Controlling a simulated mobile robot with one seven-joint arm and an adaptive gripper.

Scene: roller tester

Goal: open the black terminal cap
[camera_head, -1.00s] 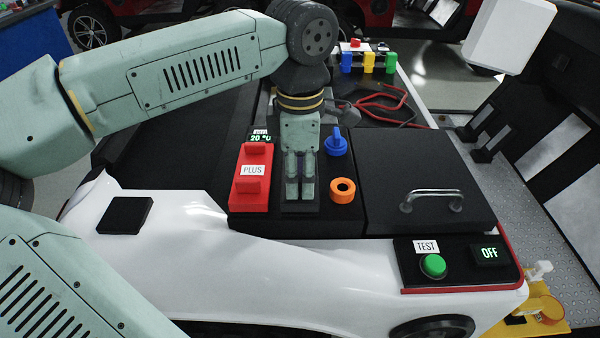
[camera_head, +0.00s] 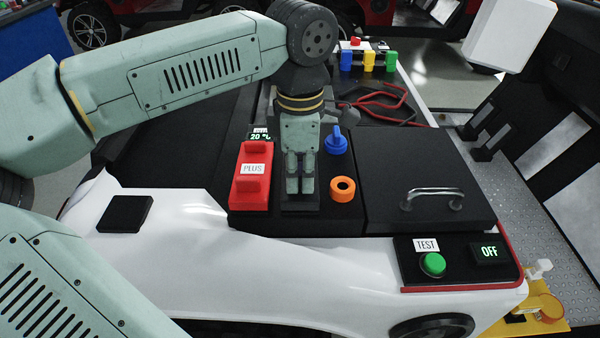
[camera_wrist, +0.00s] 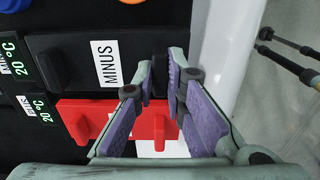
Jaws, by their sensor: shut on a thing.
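The black terminal cap (camera_wrist: 72,55), with a white MINUS label, lies flat in the wrist view beside the red PLUS cap (camera_wrist: 118,108). It has a raised block at each end. My gripper (camera_wrist: 162,74) is shut on the block nearer the car's white front edge. In the head view my gripper (camera_head: 300,192) points down over the black cap (camera_head: 300,208) and hides most of it and its label. The red cap (camera_head: 250,193) is just left of the gripper there.
A blue knob (camera_head: 336,141) and an orange ring (camera_head: 342,189) are close to the right of my gripper. A black lid with a metal handle (camera_head: 432,200) is further right. A green TEST button (camera_head: 433,265) and a display reading OFF (camera_head: 489,252) are at the front right.

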